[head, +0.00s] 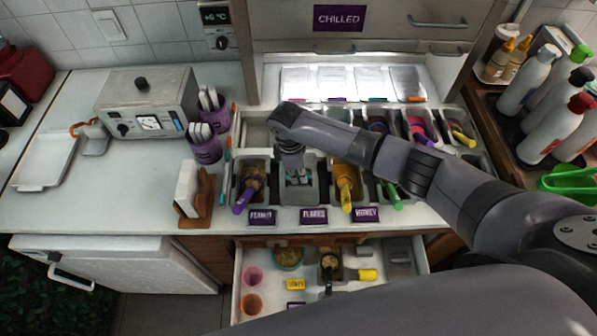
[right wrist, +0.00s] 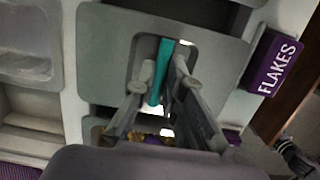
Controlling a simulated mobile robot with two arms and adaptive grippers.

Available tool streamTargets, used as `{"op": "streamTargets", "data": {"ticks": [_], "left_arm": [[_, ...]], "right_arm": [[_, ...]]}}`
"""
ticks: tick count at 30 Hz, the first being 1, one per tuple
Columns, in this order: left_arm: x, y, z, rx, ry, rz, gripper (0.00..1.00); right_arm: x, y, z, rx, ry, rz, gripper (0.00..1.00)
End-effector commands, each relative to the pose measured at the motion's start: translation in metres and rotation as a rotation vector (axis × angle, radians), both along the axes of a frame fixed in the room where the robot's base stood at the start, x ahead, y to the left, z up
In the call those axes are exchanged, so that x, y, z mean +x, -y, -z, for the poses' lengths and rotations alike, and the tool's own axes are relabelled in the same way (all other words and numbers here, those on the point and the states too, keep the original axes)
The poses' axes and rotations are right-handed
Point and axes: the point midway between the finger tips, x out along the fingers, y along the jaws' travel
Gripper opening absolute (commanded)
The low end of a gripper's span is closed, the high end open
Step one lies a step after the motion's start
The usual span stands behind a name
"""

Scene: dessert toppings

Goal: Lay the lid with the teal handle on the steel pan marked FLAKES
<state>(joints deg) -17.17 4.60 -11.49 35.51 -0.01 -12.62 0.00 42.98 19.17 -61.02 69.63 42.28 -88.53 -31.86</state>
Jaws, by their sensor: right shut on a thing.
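My right gripper (head: 297,177) points down over the pan spot behind the FLAKES label (head: 314,215). In the right wrist view its fingers (right wrist: 168,88) are shut on the teal handle (right wrist: 162,75) of a grey lid (right wrist: 215,65). The lid also shows in the head view (head: 309,194), covering most of the FLAKES pan's opening. The FLAKES label shows beside the lid in the wrist view (right wrist: 277,66). The lid looks slightly turned against the pan row. I cannot tell whether it rests on the rim or hangs just above. My left gripper is out of view.
A pan with a purple-handled scoop (head: 245,191) stands left of the lid, and one with a yellow scoop (head: 345,188) stands right. A napkin holder (head: 193,193) is further left. An open drawer (head: 238,290) juts out below. The left counter has free room.

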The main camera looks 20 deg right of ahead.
Motion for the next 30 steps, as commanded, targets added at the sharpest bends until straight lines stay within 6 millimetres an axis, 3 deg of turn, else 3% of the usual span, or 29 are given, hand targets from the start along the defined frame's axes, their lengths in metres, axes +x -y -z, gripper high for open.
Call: {"op": "streamTargets", "data": {"ticks": [2,3,13,20,27,30], "left_arm": [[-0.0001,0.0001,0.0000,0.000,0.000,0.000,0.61],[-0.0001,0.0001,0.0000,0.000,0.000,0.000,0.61],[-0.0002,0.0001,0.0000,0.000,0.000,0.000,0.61],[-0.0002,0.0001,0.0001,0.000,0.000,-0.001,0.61],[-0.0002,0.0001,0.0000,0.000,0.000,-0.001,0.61],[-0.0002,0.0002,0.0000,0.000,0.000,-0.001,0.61]], "right_arm": [[0.0002,0.0000,-0.0002,0.000,0.000,0.000,0.00],[0.0003,0.0001,-0.0002,0.000,0.001,0.000,0.12],[0.0003,0.0003,-0.0002,0.000,0.001,0.000,0.34],[0.0002,0.0005,0.0001,0.000,0.000,0.000,0.33],[0.0002,0.0005,0.0001,-0.001,0.000,0.000,0.18],[0.0002,0.0005,0.0001,0.000,0.000,0.000,0.18]]}}
